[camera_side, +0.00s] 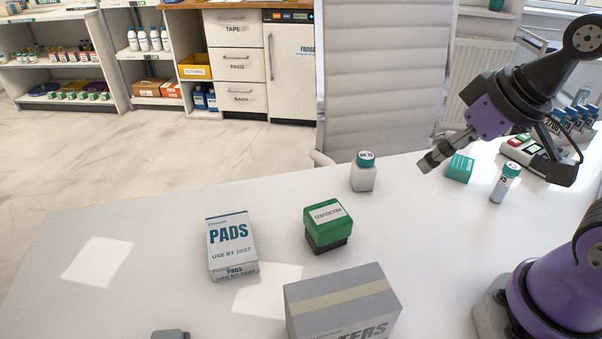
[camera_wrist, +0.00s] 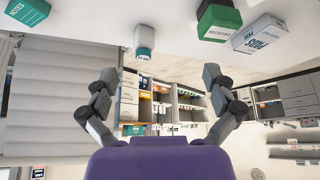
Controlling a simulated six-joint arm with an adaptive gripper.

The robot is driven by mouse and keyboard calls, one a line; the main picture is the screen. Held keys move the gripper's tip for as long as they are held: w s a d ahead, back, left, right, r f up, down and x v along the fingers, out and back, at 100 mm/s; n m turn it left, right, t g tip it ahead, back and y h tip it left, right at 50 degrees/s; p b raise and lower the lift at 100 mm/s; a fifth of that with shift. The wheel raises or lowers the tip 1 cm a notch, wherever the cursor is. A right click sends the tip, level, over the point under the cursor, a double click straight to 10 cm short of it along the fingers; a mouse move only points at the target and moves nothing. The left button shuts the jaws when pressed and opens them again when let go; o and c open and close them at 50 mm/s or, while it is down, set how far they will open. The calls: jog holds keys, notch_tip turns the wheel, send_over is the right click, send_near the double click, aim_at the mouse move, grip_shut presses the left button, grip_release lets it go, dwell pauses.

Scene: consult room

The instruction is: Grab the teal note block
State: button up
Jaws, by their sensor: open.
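The teal note block (camera_side: 460,168) lies on the white table near the far edge, to the right of the white bottle. In the wrist view it is at the top left corner (camera_wrist: 27,12), with "NOTES" on its side. My gripper (camera_side: 430,162) is in the air just left of the block in the side view, apart from it. In the wrist view the two fingers (camera_wrist: 160,76) are spread with nothing between them, and the block is outside them, up and to the left.
A white bottle with a teal cap (camera_side: 363,172) stands left of my gripper, and a small vial (camera_side: 505,183) stands right of the block. A green stamp (camera_side: 328,224), a PADS box (camera_side: 232,246) and a grey carton (camera_side: 342,303) stand nearer. A chair (camera_side: 385,75) is behind the table.

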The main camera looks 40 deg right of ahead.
jog(key=n+g, duration=0.4)
jog(key=g, duration=0.1)
send_over(462, 163)
notch_tip(462, 163, down, 5)
jog(key=shift+g, duration=0.3)
jog(key=f, duration=0.5)
jog(key=shift+s+d, duration=0.1)
jog(key=shift+d, duration=0.1)
notch_tip(462, 163, down, 6)
jog(key=shift+a+f, duration=0.1)
jog(key=c, duration=1)
